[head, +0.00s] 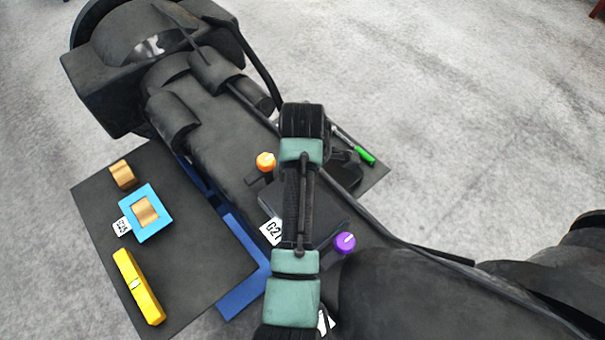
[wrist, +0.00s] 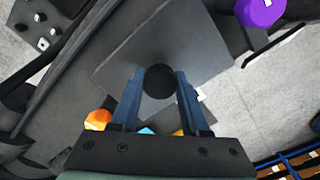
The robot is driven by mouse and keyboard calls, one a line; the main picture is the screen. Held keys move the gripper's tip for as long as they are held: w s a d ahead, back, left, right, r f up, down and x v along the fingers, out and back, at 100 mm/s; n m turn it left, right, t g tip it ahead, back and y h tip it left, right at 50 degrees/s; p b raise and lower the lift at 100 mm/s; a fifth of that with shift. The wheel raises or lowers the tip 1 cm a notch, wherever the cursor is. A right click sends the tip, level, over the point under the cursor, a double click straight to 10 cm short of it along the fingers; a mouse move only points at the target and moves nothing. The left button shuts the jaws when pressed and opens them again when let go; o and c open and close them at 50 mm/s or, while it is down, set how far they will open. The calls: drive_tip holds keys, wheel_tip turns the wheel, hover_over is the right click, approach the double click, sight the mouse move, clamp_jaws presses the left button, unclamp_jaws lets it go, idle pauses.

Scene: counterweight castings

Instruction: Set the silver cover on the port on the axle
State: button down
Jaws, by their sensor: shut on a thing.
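My gripper (wrist: 158,76) shows in the wrist view, its two blue-grey fingers closed on a round black knob (wrist: 159,80). A flat grey square plate (wrist: 190,45) lies around and beyond the knob; it appears to be the silver cover, but I cannot tell whether it rests on anything. In the head view the axle (head: 225,125) is a large dark grey casting running from upper left toward the middle. My arm crosses in front of its near end, hiding my gripper there. I cannot make out the port in either view.
Near the axle stand an orange knob (head: 265,161) and a purple knob (head: 345,242). A green-handled tool (head: 364,156) lies right. A dark mat (head: 195,258) at left carries a blue frame (head: 139,228), a yellow bar (head: 139,287) and a brown block (head: 122,175). Open floor lies upper right.

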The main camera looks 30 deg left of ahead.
drive_tip(key=shift+f+b, duration=0.35)
drive_tip(key=shift+f, duration=0.2)
idle(0.4)
drive_tip(key=shift+c, duration=1.5)
unclamp_jaws()
drive_tip(key=shift+f, duration=0.1)
